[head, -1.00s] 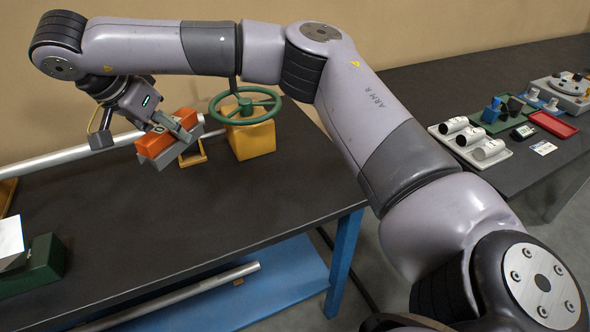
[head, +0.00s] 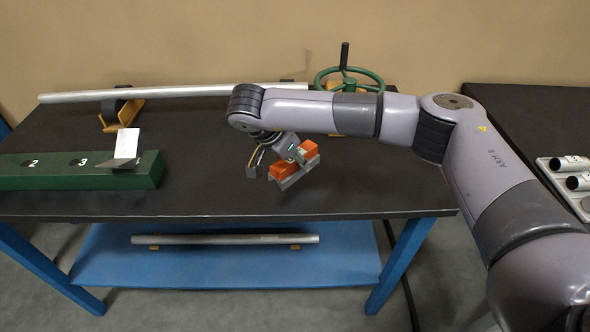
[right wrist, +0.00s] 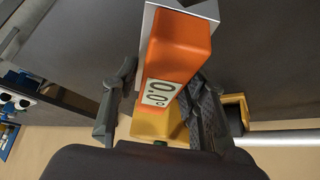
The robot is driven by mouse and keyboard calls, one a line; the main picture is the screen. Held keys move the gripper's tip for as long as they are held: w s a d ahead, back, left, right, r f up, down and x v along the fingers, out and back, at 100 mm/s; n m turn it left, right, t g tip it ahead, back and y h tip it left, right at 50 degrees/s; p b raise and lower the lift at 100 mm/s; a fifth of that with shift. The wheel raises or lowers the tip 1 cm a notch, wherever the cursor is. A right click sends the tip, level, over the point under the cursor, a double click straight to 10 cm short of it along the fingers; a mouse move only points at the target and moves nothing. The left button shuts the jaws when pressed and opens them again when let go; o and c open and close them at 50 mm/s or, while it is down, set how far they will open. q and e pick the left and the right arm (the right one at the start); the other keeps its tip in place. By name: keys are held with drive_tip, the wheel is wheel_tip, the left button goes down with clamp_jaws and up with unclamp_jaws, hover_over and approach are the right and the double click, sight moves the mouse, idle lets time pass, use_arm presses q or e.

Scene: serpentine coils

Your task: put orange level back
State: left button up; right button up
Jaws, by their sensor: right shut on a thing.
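The orange level (head: 307,152), an orange block with a silver-grey base, is held above the dark bench by my right gripper (head: 290,165), left of and in front of the green handwheel. In the right wrist view the level (right wrist: 180,50) lies between the two dark fingers of my right gripper (right wrist: 160,105), and its display reads 0.0. The gripper is shut on it. The level looks tilted in the head view. My left gripper is not in view.
A long silver pipe (head: 200,91) rests on a yellow stand (head: 122,112) along the bench's back. The green handwheel (head: 345,72) stands at the back right. A numbered green block (head: 50,177) with a bent metal plate (head: 126,146) is at left. The bench (head: 225,195) is clear at front middle.

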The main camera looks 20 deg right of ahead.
drive_tip(key=shift+f, duration=0.55)
wheel_tip(320, 180, down, 3)
drive_tip(key=shift+f+p, duration=0.2)
drive_tip(key=shift+p, duration=0.15)
drive_tip(key=shift+f, duration=0.25)
drive_tip(key=o, duration=1.4)
drive_tip(key=shift+r, duration=0.3)
drive_tip(key=b+v, duration=0.2)
drive_tip(key=v, duration=0.8)
drive_tip(key=shift+s+a+r, duration=0.1)
drive_tip(key=shift+a+r, duration=0.1)
drive_tip(key=shift+a, duration=0.1)
drive_tip(key=shift+s+a+r+b, duration=0.2)
drive_tip(key=shift+r+b, duration=0.1)
drive_tip(key=shift+r, duration=0.25)
